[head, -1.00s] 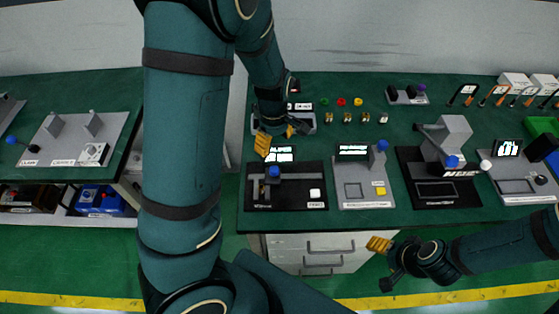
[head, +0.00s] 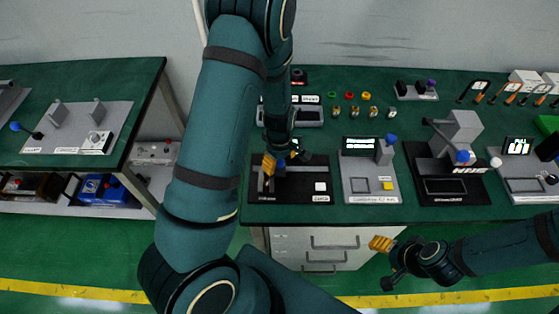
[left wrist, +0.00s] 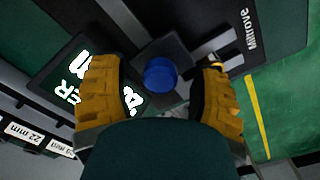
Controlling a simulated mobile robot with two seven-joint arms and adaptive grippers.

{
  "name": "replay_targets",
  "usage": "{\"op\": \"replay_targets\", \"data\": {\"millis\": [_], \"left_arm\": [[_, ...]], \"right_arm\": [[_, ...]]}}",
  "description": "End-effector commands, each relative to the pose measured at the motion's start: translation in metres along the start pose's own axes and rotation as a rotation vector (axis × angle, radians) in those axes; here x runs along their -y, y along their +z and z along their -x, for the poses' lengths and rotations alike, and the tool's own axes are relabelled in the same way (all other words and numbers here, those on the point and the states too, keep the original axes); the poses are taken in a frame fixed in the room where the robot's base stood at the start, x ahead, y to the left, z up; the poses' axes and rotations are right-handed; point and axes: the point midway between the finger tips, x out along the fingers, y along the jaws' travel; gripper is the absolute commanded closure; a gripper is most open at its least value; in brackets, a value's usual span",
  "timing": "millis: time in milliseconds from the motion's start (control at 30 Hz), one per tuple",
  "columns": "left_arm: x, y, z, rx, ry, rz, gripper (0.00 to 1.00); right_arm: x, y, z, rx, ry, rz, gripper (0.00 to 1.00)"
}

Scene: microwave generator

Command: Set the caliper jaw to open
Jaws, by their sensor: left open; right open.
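The caliper station is a black board (head: 305,196) at the left of the bench's front row, with a grey slotted scale and a white button. In the left wrist view, its blue knob (left wrist: 161,73) stands on a dark sliding block (left wrist: 178,50). My left gripper (head: 282,160) is over the board and mostly hides the knob in the head view. In the left wrist view its yellow fingers (left wrist: 161,78) are open, one on either side of the knob, with gaps showing. My right gripper (head: 386,263) is open and empty in front of the bench.
A grey station (head: 370,188) with a blue knob and yellow button is right of the caliper. Further right stands a black-based station (head: 447,190). A lit display (left wrist: 95,85) is beside the block. Small coloured parts (head: 350,96) are behind.

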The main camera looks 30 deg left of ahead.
Motion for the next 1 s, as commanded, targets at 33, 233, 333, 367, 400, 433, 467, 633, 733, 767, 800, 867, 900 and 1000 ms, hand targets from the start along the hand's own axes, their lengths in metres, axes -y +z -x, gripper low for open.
{"op": "replay_targets", "data": {"millis": [33,233,333,367,400,433,467,633,733,767,800,867,900,1000], "left_arm": [[0.000,0.000,0.000,0.000,0.000,0.000,0.37],[0.000,0.000,0.000,0.000,0.000,0.000,0.53],[0.000,0.000,0.000,0.000,0.000,0.000,0.88],[0.000,0.000,0.000,0.000,0.000,0.000,0.98],[0.000,0.000,0.000,0.000,0.000,0.000,1.00],[0.000,0.000,0.000,0.000,0.000,0.000,1.00],[0.000,0.000,0.001,0.000,0.000,0.000,1.00],[-0.008,0.007,0.001,0.000,0.000,-0.004,1.00],[-0.020,0.019,0.001,-0.001,0.000,-0.007,1.00],[-0.024,0.023,0.001,-0.001,0.001,-0.006,1.00],[-0.028,0.027,0.002,-0.001,0.002,-0.004,1.00],[-0.031,0.031,0.001,-0.001,0.001,-0.003,1.00],[-0.032,0.032,0.001,0.000,0.001,-0.001,1.00],[-0.033,0.033,0.001,0.001,0.002,-0.001,1.00]], "right_arm": [[0.000,0.000,0.000,0.000,0.000,0.000,0.37],[0.000,0.000,0.000,0.000,0.000,0.000,0.37],[0.000,0.000,0.000,0.000,0.000,0.000,0.37],[0.000,0.000,0.000,0.000,0.000,0.000,0.37],[0.000,0.000,0.000,0.000,0.000,0.000,0.37],[0.000,0.000,0.000,0.000,0.000,0.000,0.37],[0.000,0.000,0.000,0.000,0.000,0.000,0.37],[0.001,0.000,0.002,0.000,0.000,0.000,0.37],[0.001,0.000,0.004,0.000,-0.001,0.000,0.37],[0.002,0.000,0.005,0.000,-0.001,0.000,0.37],[0.002,-0.001,0.006,0.001,-0.001,0.000,0.37],[0.002,-0.001,0.006,0.000,-0.001,0.000,0.37],[0.002,-0.001,0.006,0.000,-0.001,0.000,0.37],[0.002,-0.001,0.006,0.001,-0.001,0.000,0.37]]}}
